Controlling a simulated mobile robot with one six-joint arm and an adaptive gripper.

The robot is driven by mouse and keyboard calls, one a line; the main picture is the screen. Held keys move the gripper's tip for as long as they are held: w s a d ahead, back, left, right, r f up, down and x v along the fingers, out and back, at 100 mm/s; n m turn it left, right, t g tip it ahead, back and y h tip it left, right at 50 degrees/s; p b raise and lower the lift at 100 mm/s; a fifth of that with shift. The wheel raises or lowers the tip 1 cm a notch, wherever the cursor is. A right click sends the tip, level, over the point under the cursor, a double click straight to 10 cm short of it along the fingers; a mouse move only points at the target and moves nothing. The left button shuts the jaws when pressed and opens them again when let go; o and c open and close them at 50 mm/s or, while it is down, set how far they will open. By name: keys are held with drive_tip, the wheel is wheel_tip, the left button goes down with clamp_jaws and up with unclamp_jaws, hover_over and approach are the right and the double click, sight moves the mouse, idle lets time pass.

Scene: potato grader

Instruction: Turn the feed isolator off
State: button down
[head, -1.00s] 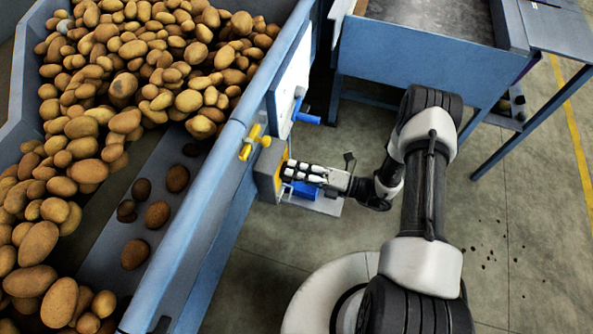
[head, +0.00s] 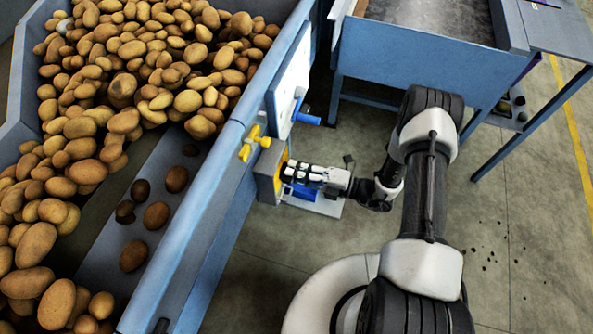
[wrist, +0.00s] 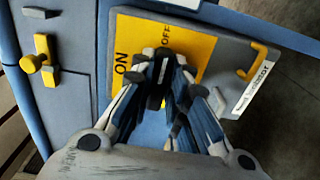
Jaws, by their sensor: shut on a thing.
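The feed isolator (head: 268,172) is a grey box with a yellow face on the side of the blue hopper. In the wrist view its yellow plate (wrist: 200,52) carries the words ON at left and OFF at the top. My gripper (wrist: 162,70) is in front of the plate, its fingers closed on the black isolator handle (wrist: 157,92). The fingers hide much of the handle, so I cannot tell its exact angle. In the head view my gripper (head: 288,171) reaches the isolator from the right.
A yellow handle (head: 250,143) and a blue handle (head: 308,119) stick out of the hopper side nearby. In the wrist view a yellow hasp (wrist: 258,62) and a white label (wrist: 253,88) sit right of the plate. Potatoes (head: 185,100) fill the hopper. Floor below is open.

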drive_tip(key=c, duration=1.6)
unclamp_jaws()
drive_tip(key=shift+o, duration=0.2)
drive_tip(key=v, duration=1.2)
